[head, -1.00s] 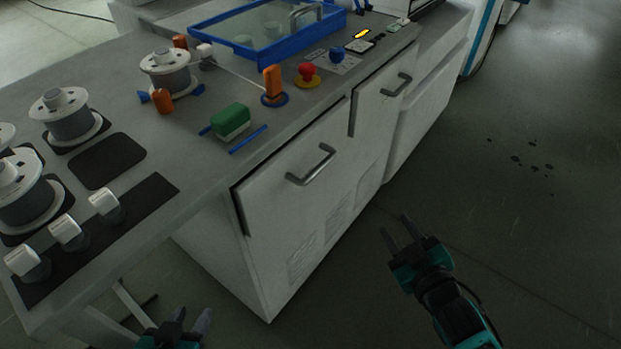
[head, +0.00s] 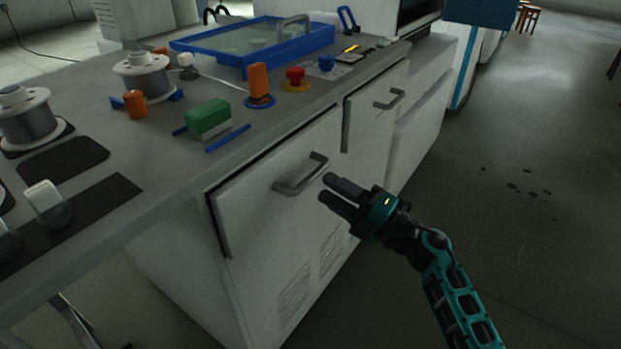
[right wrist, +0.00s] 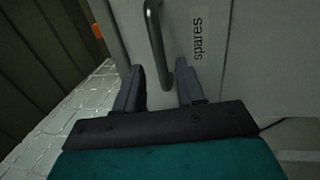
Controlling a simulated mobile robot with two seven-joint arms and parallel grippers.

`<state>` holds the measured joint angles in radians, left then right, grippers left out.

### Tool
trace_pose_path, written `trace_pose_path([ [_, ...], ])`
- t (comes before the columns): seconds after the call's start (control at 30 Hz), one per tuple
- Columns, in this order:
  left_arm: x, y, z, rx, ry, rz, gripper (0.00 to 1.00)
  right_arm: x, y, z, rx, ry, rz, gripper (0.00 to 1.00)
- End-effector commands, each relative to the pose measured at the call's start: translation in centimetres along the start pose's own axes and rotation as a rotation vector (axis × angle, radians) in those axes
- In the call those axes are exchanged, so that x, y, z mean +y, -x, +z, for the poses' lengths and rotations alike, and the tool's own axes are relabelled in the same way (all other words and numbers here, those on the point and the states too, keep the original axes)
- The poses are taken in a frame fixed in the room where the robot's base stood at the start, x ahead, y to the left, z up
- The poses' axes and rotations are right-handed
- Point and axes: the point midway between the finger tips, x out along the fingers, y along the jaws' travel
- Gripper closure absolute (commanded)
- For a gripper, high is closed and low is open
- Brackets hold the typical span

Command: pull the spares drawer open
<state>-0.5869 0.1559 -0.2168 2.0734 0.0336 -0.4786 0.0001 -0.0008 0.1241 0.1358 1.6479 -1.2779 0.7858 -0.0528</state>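The spares drawer (head: 285,220) is the nearer white front under the bench top, and it looks closed. Its grey bar handle (head: 302,176) is near its upper edge. In the right wrist view the label "spares" (right wrist: 198,34) is beside the handle (right wrist: 156,45). My right gripper (head: 328,188) is open and empty, with its fingers pointing at the handle from the right. In the right wrist view the handle's lower end shows in the gap between the fingertips (right wrist: 160,80); I cannot tell whether it is between them in depth. My left gripper is out of view.
A second white front with its own handle (head: 390,100) is farther along the bench. The grey bench top (head: 120,225) overhangs above and carries spools, a green block (head: 208,119) and a blue-framed glass cover (head: 250,45). The floor (head: 520,260) to the right is clear.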

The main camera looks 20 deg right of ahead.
Motion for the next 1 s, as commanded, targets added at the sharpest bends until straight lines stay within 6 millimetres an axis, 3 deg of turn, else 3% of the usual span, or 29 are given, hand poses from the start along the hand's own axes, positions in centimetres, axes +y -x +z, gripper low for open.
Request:
trace_pose_path([
  [0.1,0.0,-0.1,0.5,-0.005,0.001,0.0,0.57,0.0,-2.5,0.0,0.0,0.0,0.003,0.61],
  [0.3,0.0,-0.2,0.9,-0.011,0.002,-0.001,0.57,-0.1,-4.9,0.0,-0.001,-0.001,0.001,0.61],
  [0.7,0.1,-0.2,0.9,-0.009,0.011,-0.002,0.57,0.0,-5.7,0.0,-0.001,-0.001,0.0,0.61],
  [1.0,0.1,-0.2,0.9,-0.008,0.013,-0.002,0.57,0.0,-5.7,0.0,-0.001,-0.001,0.0,0.89],
])
